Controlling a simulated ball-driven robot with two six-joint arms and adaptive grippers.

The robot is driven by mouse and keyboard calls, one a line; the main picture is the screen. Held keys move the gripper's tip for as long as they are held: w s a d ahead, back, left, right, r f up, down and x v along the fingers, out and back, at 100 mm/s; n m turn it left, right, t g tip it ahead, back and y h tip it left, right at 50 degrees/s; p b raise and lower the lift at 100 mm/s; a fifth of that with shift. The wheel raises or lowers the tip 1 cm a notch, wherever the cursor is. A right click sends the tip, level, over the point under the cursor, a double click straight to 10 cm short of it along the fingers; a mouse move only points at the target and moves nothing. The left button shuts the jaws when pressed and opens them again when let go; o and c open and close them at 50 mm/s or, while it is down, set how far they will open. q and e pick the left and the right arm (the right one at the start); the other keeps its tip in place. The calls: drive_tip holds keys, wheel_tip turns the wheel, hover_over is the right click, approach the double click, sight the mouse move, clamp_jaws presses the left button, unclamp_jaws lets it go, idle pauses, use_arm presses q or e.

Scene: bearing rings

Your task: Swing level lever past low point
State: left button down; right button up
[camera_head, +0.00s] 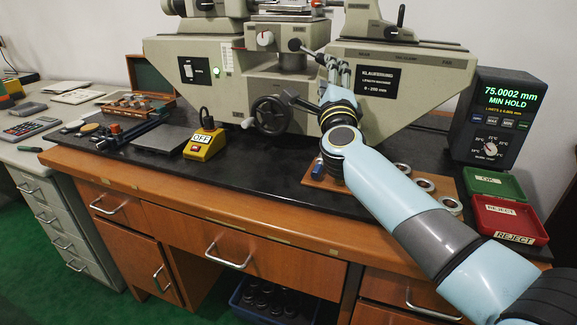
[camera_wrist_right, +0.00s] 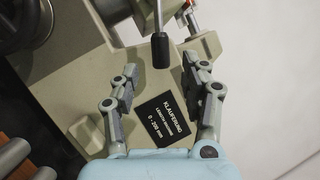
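The measuring machine (camera_head: 230,55) stands on the black bench top, with levers on its front. One lever with a black knob (camera_wrist_right: 160,50) hangs down in the right wrist view, its metal rod (camera_wrist_right: 158,15) above the knob. My right gripper (camera_wrist_right: 160,62) is open, with one finger on each side of the knob in the picture. I cannot tell whether either finger touches it. In the head view my right gripper (camera_head: 337,70) is at the machine's front and partly hides the levers. The display box (camera_head: 495,110) reads 75.0002 mm, MIN HOLD. My left gripper is not in view.
A black handwheel (camera_head: 270,115) sits left of my right arm. A yellow box marked OFF (camera_head: 204,145) stands on the bench. Several rings (camera_head: 424,185) lie on a brown board (camera_head: 318,183). Green OK (camera_head: 493,180) and red REJECT trays (camera_head: 510,222) are at right.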

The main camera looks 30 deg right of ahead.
drive_tip(key=s+a+f+n+y, duration=0.5)
drive_tip(key=a+n+y, duration=0.1)
drive_tip(key=a+n, duration=0.1)
drive_tip(key=s+a+f+n+g+y+b, duration=0.1)
drive_tip(key=s+a+f+n+y, duration=0.3)
drive_tip(key=n, duration=0.6)
drive_tip(key=shift+s+a+f+n+g+y, duration=0.35)
drive_tip(key=shift+a+f+y, duration=0.65)
drive_tip(key=shift+a+y, duration=0.8)
drive_tip(key=shift+a, duration=0.2)
